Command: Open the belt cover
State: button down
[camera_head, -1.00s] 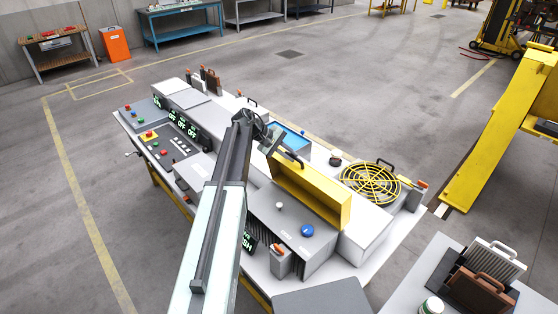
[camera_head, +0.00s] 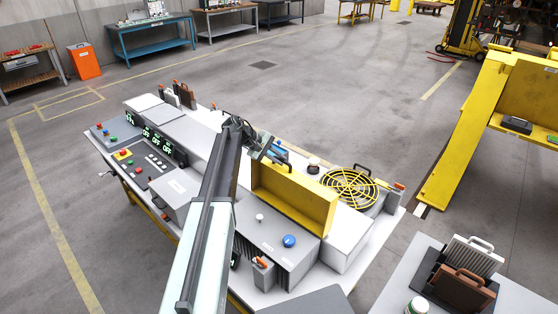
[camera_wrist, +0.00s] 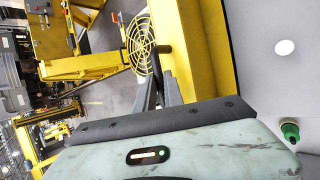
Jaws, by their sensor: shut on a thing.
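The yellow belt cover (camera_head: 290,198) stands raised on edge, roughly upright, on the grey machine housing in the middle of the bench. It also shows as a yellow panel in the wrist view (camera_wrist: 205,50). My gripper (camera_head: 274,153) is at the cover's top edge, near its left end, and is shut on the dark handle there. In the wrist view my gripper (camera_wrist: 162,88) has its dark fingers close together beside the yellow panel. The fingers and cover hide most of the handle.
A yellow round fan guard (camera_head: 349,188) lies to the right. A control panel (camera_head: 128,150) is at left. The floor behind the bench is clear.

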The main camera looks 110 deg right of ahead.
jog(key=c, duration=1.7)
grip_release()
jog(key=shift+s+r, duration=0.1)
jog(key=shift+r, duration=0.05)
jog(key=shift+c, duration=0.2)
jog(key=shift+o, duration=1.4)
jog(key=shift+a, duration=0.1)
jog(key=p+v, duration=0.5)
jog(key=v, duration=0.3)
jog(key=shift+p, duration=0.3)
